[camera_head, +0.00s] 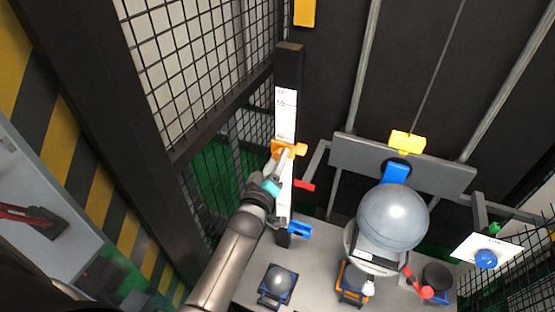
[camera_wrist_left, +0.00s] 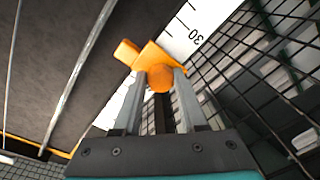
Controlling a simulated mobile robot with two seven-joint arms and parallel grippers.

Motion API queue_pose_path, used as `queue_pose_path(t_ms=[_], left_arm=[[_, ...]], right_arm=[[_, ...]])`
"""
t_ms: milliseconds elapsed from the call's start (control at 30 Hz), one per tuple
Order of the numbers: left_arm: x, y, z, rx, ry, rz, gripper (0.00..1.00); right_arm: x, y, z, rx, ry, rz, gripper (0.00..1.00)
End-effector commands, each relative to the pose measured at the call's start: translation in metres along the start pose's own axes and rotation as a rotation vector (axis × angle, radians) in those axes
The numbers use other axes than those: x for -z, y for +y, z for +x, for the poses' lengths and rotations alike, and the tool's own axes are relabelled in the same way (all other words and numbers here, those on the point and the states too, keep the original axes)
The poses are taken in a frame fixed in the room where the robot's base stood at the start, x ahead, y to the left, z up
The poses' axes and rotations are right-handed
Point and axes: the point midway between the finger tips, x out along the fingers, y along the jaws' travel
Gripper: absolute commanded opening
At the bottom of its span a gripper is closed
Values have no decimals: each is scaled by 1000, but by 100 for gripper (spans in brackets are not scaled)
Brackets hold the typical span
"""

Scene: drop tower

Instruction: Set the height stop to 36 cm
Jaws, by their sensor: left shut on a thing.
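The height stop is an orange slider (camera_head: 288,148) on a dark upright post with a white scale (camera_head: 286,112). In the left wrist view the orange stop (camera_wrist_left: 159,62) sits across the scale, with the number 30 (camera_wrist_left: 195,38) printed just beyond it. My left gripper (camera_head: 281,163) is shut on the stop's round orange knob (camera_wrist_left: 160,78), which sits between its two fingers. The exact reading at the stop cannot be told. My right gripper is not in view.
A wire mesh fence (camera_head: 203,62) stands left of the post. A red pointer (camera_head: 304,185) and a blue clamp (camera_head: 299,230) are lower by the post.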

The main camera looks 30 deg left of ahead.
Motion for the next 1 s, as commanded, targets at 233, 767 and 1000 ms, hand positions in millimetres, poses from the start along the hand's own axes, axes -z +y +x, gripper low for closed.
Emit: queue_pose_path(t_ms=[233,767,1000], left_arm=[[16,16,0,-3,3,2,0],[16,15,0,-3,4,1,58],[16,15,0,-2,2,1,71]], right_arm=[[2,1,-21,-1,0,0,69],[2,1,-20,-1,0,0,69],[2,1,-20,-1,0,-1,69]])
